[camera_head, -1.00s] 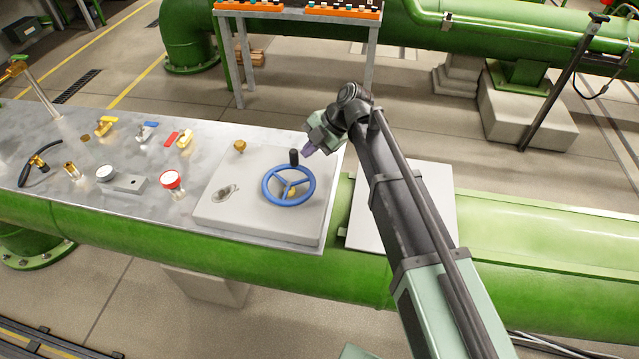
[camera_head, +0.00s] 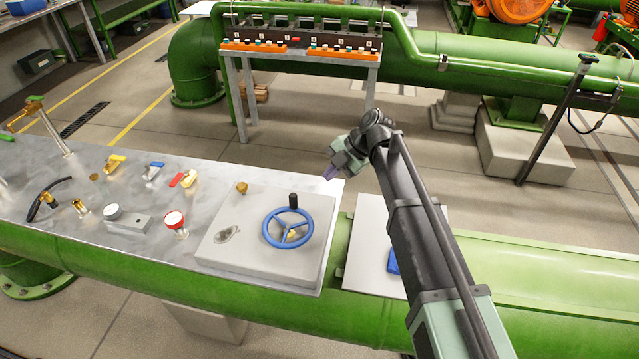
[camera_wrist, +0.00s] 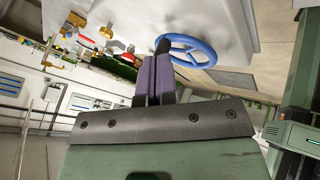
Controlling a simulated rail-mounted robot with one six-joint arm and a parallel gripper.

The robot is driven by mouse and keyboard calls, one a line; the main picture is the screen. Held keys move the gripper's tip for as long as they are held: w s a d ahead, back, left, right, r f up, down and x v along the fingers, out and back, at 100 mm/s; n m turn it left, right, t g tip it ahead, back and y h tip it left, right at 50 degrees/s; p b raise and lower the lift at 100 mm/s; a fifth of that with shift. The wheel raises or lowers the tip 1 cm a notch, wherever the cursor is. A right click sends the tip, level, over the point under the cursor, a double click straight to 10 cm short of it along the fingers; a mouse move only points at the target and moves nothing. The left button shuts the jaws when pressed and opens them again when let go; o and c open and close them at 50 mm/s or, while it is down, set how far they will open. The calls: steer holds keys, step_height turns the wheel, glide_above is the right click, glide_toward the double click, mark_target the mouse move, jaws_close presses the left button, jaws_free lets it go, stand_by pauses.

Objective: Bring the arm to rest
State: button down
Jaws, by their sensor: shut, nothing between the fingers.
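My gripper (camera_head: 330,173) is raised above the right end of the grey metal bench, to the upper right of the blue handwheel (camera_head: 287,228). In the wrist view the two purple fingers of my gripper (camera_wrist: 153,80) are together with nothing between them. The handwheel (camera_wrist: 190,50) shows beyond the fingertips there, and I see a gap to it in the head view. The handwheel has a black knob and sits on a pale grey box (camera_head: 265,262).
Valves, a round white gauge and a red-rimmed gauge (camera_head: 174,219) stand on the bench (camera_head: 80,215) to the left. A pale plate (camera_head: 368,245) with a partly hidden blue object lies right of it. A rack (camera_head: 300,45) of small parts stands behind. Green pipes (camera_head: 540,265) run below.

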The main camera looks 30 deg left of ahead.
steer(key=w+r, duration=0.1)
steer(key=r+p, duration=0.1)
steer(key=w+r+p, duration=0.1)
steer(key=shift+w+d+r, duration=0.3)
steer(key=shift+r, duration=0.05)
steer(key=s+d+f+m+t+h, duration=0.1)
steer(key=s+d+m, duration=0.3)
steer(key=d+m, duration=0.7)
steer(key=s+d+f+m+t+h, duration=0.1)
steer(key=s+d+m+h, duration=0.2)
steer(key=d+m, duration=0.8)
steer(key=s+d+f+m+t+h, duration=0.1)
steer(key=s+d+m, duration=0.6)
steer(key=d, duration=1.5)
steer(key=m+t+h, duration=0.1)
steer(key=m, duration=0.3)
steer(key=shift+s+d+f+m, duration=0.25)
steer(key=shift+d+m, duration=0.05)
steer(key=shift+d, duration=0.05)
